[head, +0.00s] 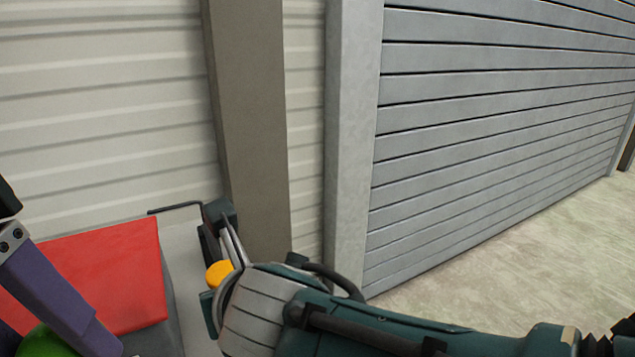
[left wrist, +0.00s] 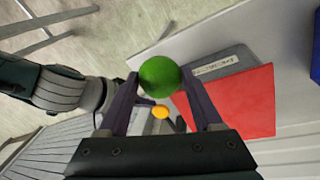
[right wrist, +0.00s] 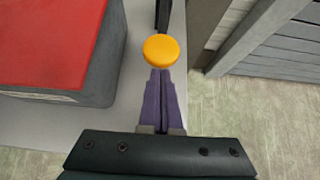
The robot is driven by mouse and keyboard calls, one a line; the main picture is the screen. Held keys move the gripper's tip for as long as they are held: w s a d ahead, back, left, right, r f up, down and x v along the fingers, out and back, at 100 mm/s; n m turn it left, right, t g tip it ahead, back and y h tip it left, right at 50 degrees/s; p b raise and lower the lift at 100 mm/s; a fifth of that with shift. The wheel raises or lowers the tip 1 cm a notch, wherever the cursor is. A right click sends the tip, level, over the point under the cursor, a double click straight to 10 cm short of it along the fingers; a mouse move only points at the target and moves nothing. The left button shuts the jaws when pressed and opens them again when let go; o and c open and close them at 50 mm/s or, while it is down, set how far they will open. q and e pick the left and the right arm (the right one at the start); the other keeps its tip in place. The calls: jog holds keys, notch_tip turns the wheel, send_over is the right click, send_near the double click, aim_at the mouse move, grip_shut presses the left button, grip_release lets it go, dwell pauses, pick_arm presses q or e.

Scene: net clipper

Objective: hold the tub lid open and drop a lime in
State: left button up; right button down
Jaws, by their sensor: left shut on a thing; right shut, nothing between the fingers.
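The dark grey tub (right wrist: 95,85) stands on a pale table and bears a red lid (head: 100,275). The lid lies flat over the tub and looks closed; it also shows in the left wrist view (left wrist: 235,100). My left gripper (left wrist: 160,85) is shut on a green lime (left wrist: 160,75) and holds it up beside the tub. The lime shows partly in the head view (head: 45,343), behind a purple finger. My right gripper (right wrist: 161,76) is shut and empty to the right of the tub, apart from the lid. Its fingertips are hidden in the head view.
An orange round thing (right wrist: 161,48) appears just beyond my right fingertips; I cannot tell whether they touch. The pale table (left wrist: 190,45) has bare room around the tub. A grey post (head: 250,130) and a slatted shutter (head: 490,130) stand behind. A blue thing (left wrist: 316,60) is at the edge.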

notch_tip(320, 180, up, 12)
dwell(0.8)
